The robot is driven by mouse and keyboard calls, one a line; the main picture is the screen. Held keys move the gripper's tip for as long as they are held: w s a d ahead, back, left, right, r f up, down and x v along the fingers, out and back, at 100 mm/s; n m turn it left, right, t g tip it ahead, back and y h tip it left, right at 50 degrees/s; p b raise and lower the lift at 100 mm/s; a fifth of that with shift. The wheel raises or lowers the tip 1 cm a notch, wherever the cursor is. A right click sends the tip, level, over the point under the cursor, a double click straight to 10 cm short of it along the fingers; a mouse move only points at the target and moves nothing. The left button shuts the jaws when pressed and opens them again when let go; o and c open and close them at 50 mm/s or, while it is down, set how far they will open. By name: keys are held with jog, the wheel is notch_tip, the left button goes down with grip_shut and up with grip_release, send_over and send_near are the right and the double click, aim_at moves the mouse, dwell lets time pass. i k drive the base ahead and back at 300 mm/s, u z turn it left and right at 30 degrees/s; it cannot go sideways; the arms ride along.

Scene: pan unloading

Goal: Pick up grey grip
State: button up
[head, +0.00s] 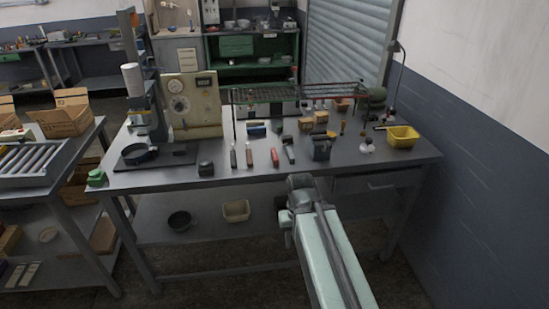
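On the grey workbench (220,177), a row of small hand tools lies near the front edge. A dark grey tool (290,154) lies just left of a dark vise-like block (320,149) and may be the grey grip. A slim greyish tool (234,156) lies further left, so I cannot tell for certain which one is the grip. My arm reaches in from the bottom right, and its end with my gripper (301,183) is in front of the bench edge, apart from the tools. Its fingers are not clear, and I see nothing held.
A red tool (275,157) and a brown-handled tool (249,156) lie in the same row. A yellow bin (402,137) stands at the right. A wire rack (297,93) stands over the bench's rear. A black pan (140,153) sits at the left.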

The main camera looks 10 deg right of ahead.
aim_at(289, 153)
jog(key=z, duration=1.8)
jog(key=i, duration=1.2)
jog(key=u, duration=4.05)
jog(key=i, duration=0.85)
